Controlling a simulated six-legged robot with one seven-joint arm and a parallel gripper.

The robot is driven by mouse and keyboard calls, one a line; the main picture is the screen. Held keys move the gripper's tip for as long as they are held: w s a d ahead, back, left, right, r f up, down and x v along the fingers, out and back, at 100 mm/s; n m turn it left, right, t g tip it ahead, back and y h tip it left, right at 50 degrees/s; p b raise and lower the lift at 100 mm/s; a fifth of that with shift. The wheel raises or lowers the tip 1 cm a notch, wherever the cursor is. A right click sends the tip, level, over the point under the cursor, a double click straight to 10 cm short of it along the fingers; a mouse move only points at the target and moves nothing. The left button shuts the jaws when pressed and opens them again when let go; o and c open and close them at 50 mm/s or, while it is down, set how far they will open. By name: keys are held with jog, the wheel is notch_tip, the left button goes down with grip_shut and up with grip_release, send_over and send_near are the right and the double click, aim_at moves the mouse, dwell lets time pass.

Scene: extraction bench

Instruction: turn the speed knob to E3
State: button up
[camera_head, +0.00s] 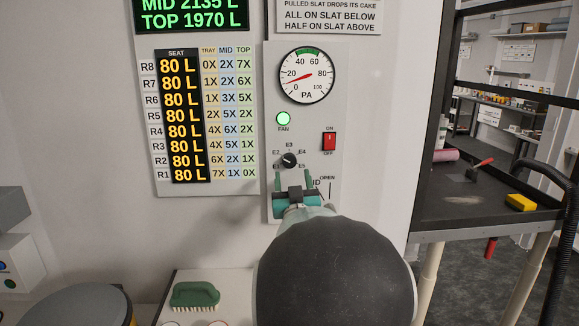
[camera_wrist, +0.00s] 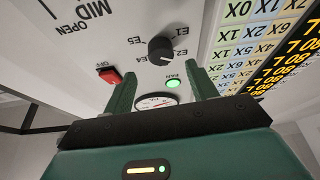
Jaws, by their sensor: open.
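The speed knob (camera_head: 289,160) is a small round black knob with a white mark, on the grey wall panel, ringed by labels E1 to E5. Its mark appears to point up-left, towards E2. In the wrist view the knob (camera_wrist: 161,49) shows upside down, with E1, E2 and E5 readable; E3 cannot be made out there. My gripper (camera_head: 294,176) has teal fingers spread apart just below the knob in the head view. In the wrist view the open fingers (camera_wrist: 157,80) have nothing between them but the panel, and the knob lies beyond their tips.
Above the knob are a lit green fan lamp (camera_head: 283,118), a red switch (camera_head: 329,141) and a dial gauge (camera_head: 306,76). A slat chart (camera_head: 206,120) hangs left. A green brush (camera_head: 195,295) lies below left. A dark bench (camera_head: 470,205) stands right.

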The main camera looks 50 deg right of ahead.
aim_at(290, 162)
jog(key=x, duration=0.5)
jog(key=shift+w, duration=0.25)
jog(key=shift+c, duration=0.3)
jog(key=c, duration=0.9)
